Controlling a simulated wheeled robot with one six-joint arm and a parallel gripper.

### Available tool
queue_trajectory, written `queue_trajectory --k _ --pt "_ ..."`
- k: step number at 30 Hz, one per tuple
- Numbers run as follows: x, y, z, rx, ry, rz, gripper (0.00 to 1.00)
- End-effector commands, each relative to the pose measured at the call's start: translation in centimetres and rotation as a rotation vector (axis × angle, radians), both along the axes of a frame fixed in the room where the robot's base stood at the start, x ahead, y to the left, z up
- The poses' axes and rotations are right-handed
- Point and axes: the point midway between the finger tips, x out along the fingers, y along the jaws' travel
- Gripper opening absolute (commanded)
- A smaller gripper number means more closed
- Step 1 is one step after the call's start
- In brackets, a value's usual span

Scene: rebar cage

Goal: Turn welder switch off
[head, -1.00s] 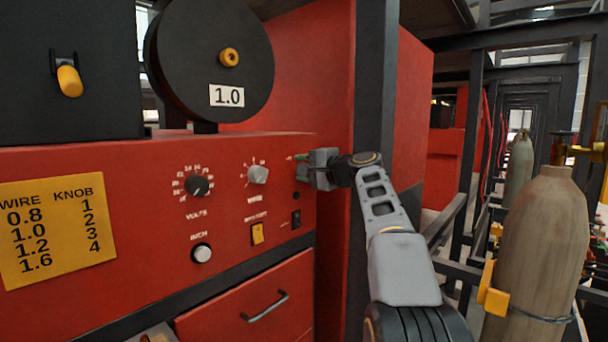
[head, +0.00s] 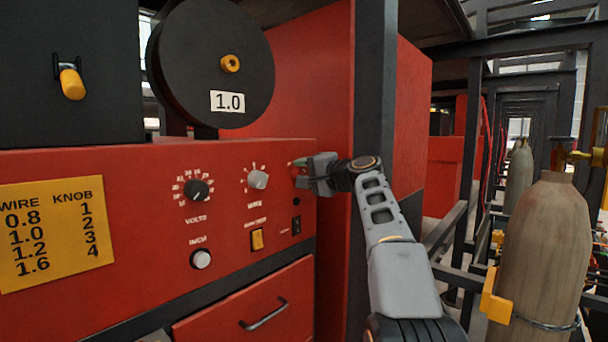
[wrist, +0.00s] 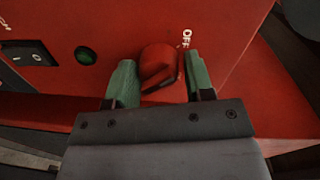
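A red rotary switch knob (wrist: 160,66) sits on the red welder panel, with a white "OFF" label (wrist: 187,38) up and to its right in the wrist view. My gripper (wrist: 163,82) is open, with one green fingertip on each side of the knob and narrow gaps between. In the head view my gripper (head: 302,173) is at the upper right of the welder front (head: 130,200) and mostly hides the knob. Which mark the knob points to is unclear.
A black rocker switch (wrist: 28,53) and a dark green lamp (wrist: 86,57) lie left of the knob in the wrist view. A dark post (head: 372,90) stands close behind my arm. A gas cylinder (head: 542,245) stands at the right.

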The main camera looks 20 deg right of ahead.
Motion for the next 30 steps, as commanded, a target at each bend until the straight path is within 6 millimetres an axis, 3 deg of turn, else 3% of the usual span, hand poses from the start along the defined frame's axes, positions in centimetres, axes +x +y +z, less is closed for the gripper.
queue_trajectory --k 5,16,30 --pt "0.0 0.0 0.0 0.002 0.001 0.0 0.66" --pt "-0.7 -0.4 -0.1 0.003 0.001 -0.001 0.66" --pt "-8.8 -4.1 0.3 0.002 0.001 -0.004 0.66"
